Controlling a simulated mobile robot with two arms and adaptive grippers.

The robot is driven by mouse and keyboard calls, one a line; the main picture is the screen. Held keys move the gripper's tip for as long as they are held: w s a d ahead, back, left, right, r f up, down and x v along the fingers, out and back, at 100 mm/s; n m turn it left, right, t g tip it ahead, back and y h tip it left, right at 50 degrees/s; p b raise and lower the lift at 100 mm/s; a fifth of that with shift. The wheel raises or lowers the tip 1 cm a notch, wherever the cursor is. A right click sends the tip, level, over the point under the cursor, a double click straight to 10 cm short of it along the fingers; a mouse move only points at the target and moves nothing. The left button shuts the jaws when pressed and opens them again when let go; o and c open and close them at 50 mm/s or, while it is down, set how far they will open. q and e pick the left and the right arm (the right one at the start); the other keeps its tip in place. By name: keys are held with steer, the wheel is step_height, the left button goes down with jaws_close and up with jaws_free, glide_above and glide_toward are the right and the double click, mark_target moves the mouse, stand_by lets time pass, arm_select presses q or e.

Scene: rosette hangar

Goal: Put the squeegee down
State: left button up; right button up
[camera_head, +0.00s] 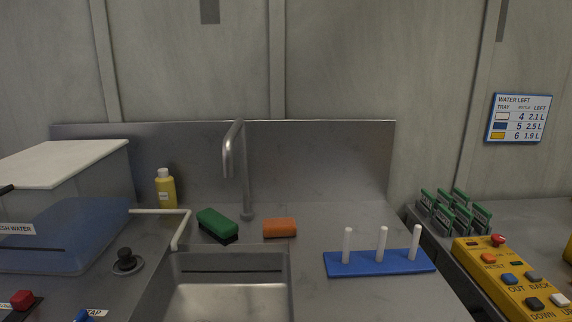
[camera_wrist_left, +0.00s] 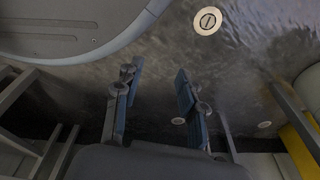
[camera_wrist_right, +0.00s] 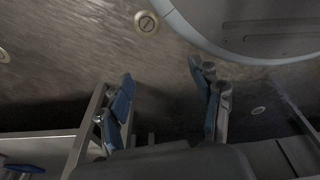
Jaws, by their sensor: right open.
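I cannot make out a squeegee in any view. My left gripper (camera_wrist_left: 158,76) shows in the left wrist view with its two blue-padded fingers apart and nothing between them, above a dull grey floor. My right gripper (camera_wrist_right: 160,76) shows in the right wrist view, also open and empty above the floor. Neither gripper is in the head view, which shows the steel counter (camera_head: 315,295) with a sink (camera_head: 225,300). A green sponge or brush with a dark underside (camera_head: 217,224) and an orange block (camera_head: 280,228) lie behind the sink.
A tap (camera_head: 246,185), a yellow bottle (camera_head: 165,190) and a bluish water tank (camera_head: 60,235) stand at the back and left. A blue rack with white pegs (camera_head: 380,262) is on the right. Beyond are green-topped holders (camera_head: 455,215) and a yellow button panel (camera_head: 510,280).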

arm_select(q)
steer(key=s+a+g+p, duration=0.1)
steer(key=s+p, duration=0.3)
steer(key=s, duration=0.6)
steer(key=shift+s+a, duration=0.3)
steer(key=shift+a, duration=0.25)
arm_select(e)
steer(key=s+d+g, duration=0.1)
steer(key=s+d, duration=0.1)
steer(key=s, duration=0.8)
steer(key=shift+s, duration=0.3)
